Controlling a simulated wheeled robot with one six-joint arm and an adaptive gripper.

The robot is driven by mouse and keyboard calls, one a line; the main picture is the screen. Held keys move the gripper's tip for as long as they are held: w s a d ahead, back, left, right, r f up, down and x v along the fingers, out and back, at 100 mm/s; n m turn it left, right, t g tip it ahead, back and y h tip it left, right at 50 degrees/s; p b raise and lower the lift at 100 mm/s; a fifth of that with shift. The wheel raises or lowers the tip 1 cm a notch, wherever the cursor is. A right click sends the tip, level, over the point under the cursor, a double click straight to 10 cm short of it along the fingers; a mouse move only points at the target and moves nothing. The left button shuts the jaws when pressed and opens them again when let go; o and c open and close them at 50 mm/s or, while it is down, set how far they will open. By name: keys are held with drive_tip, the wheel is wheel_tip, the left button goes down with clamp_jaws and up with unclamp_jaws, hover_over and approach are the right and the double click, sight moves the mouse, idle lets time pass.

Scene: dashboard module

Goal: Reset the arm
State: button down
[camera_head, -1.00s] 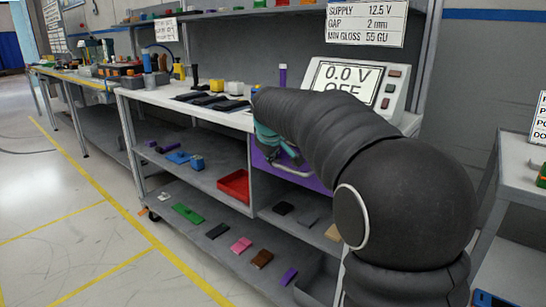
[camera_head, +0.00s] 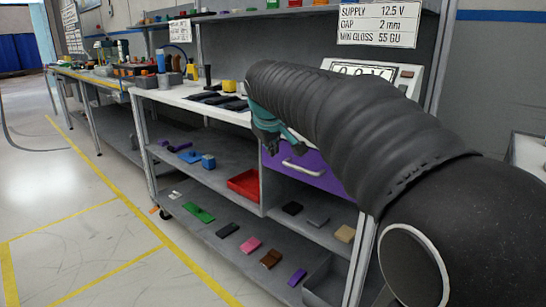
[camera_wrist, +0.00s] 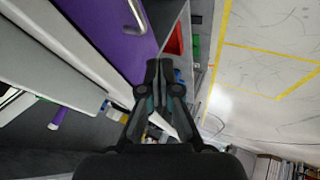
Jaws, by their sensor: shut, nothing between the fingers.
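My gripper (camera_head: 290,146) hangs at the end of my black-sleeved arm, just in front of the workbench and near the purple drawer (camera_head: 325,179). The drawer's silver handle (camera_head: 300,169) shows clear of the gripper. In the wrist view my gripper (camera_wrist: 164,66) has its dark fingers close together with nothing held between them. The purple drawer front (camera_wrist: 108,35) and its handle (camera_wrist: 135,17) lie to the upper left there. My arm hides part of the bench top and the power display in the head view.
The bench top (camera_head: 180,96) carries black pads and a yellow item. Shelves below hold a red tray (camera_head: 244,184), a blue block (camera_head: 208,161) and several coloured pieces. A sign (camera_head: 379,25) hangs above. Open floor (camera_head: 90,200) with yellow lines lies to the left.

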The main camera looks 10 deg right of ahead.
drive_tip(key=s+d+f+m, duration=0.2)
drive_tip(key=s+f, duration=0.3)
drive_tip(key=s, duration=0.6)
drive_tip(key=s+d+f+m+g, duration=0.1)
drive_tip(key=s+f, duration=0.5)
drive_tip(key=s, duration=0.6)
drive_tip(key=s+d+f+m+y, duration=0.1)
drive_tip(key=s+d+f+m, duration=0.3)
drive_tip(key=s, duration=0.7)
drive_tip(key=shift+s+f+g, duration=0.15)
drive_tip(key=shift+f+g, duration=0.15)
drive_tip(key=shift+f, duration=0.35)
drive_tip(key=shift+d, duration=0.1)
